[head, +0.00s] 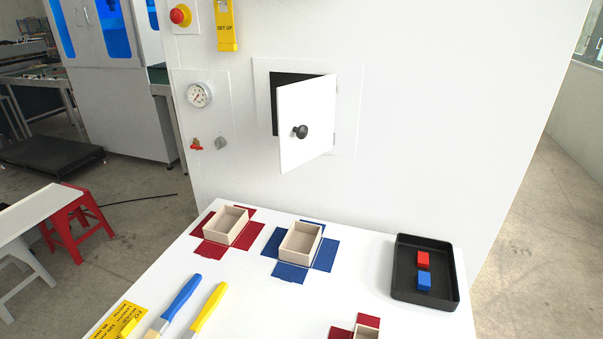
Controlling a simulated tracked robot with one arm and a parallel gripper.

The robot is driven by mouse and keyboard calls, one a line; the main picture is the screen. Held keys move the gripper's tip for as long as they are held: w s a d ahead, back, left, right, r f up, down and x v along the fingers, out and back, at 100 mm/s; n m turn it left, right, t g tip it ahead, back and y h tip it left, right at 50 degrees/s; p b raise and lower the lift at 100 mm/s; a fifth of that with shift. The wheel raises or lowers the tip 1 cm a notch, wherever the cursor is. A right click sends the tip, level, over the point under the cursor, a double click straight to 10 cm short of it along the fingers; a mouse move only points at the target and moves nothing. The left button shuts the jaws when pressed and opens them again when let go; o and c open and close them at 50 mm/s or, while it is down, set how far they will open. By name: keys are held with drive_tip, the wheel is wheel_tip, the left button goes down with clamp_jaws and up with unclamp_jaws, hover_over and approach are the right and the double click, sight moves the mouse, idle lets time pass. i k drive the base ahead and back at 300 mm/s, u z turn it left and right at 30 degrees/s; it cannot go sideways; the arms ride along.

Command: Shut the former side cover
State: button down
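The former side cover (306,108) is a small white door with a round black knob (300,132). It hangs open on the white machine wall, hinged at its right edge and swung out toward me. The dark opening (289,85) shows behind it at the left and top. The rest of the opening is hidden by the cover. My gripper is not in view.
Below the cover, a white table (215,270) holds two beige boxes on red and blue sheets, brushes and a black tray (449,289) with red and blue blocks. A gauge (199,95), red emergency button (180,15) and yellow SET UP tag (226,28) are left. The wall right of the cover is clear.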

sight(307, 108)
drive_tip(key=u, duration=0.1)
drive_tip(key=i, duration=1)
drive_tip(key=z, duration=0.1)
